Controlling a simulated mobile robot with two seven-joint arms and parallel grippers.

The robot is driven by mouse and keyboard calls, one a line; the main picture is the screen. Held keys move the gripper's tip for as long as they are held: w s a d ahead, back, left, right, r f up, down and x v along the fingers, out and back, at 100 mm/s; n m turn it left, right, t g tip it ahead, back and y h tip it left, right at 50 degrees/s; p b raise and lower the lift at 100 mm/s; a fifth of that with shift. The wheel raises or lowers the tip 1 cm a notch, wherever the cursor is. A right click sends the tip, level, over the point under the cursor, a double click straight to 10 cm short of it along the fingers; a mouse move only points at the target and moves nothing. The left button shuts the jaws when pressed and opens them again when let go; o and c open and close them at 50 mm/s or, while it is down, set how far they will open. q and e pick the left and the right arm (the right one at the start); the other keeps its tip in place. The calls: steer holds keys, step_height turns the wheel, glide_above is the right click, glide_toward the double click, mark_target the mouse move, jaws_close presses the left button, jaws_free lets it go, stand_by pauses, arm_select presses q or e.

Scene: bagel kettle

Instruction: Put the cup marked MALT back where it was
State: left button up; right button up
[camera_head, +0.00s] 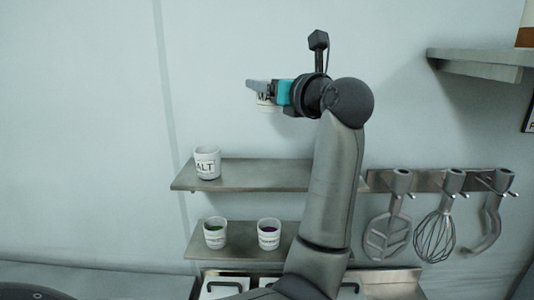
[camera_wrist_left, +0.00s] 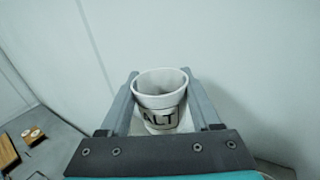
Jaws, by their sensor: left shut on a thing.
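My left gripper (camera_head: 258,88) is shut on a white cup (camera_head: 265,103), which it holds upright in the air above the upper shelf, to the right of the shelf cup. In the left wrist view the held cup (camera_wrist_left: 158,98) sits between the two fingers, looks empty from the rim and shows the letters ALT. In the head view a dark letter like an M shows on it, partly covered by the finger. Another white cup (camera_head: 207,163) with ALT showing stands near the left end of the upper shelf (camera_head: 265,175); its first letter is turned away. My right gripper is not in view.
The upper shelf is bare right of its cup. Utensils, including a whisk (camera_head: 437,230), hang on a rack at right. A higher shelf (camera_head: 480,64) juts out upper right.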

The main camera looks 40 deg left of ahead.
arm_select(q)
step_height(320, 180, down, 10)
steer(key=shift+a+f+p, duration=0.15)
steer(key=shift+f+p, duration=0.1)
steer(key=shift+p, duration=0.05)
step_height(320, 180, down, 4)
steer(key=shift+r, duration=0.1)
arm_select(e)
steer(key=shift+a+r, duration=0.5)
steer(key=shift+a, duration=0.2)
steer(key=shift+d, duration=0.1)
arm_select(q)
steer(key=shift+f, duration=0.2)
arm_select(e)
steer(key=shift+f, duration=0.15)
arm_select(q)
steer(key=shift+f, duration=0.15)
steer(key=o, duration=1.3)
steer(key=shift+o, duration=0.2)
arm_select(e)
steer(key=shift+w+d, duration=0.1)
arm_select(q)
steer(key=shift+r, duration=0.25)
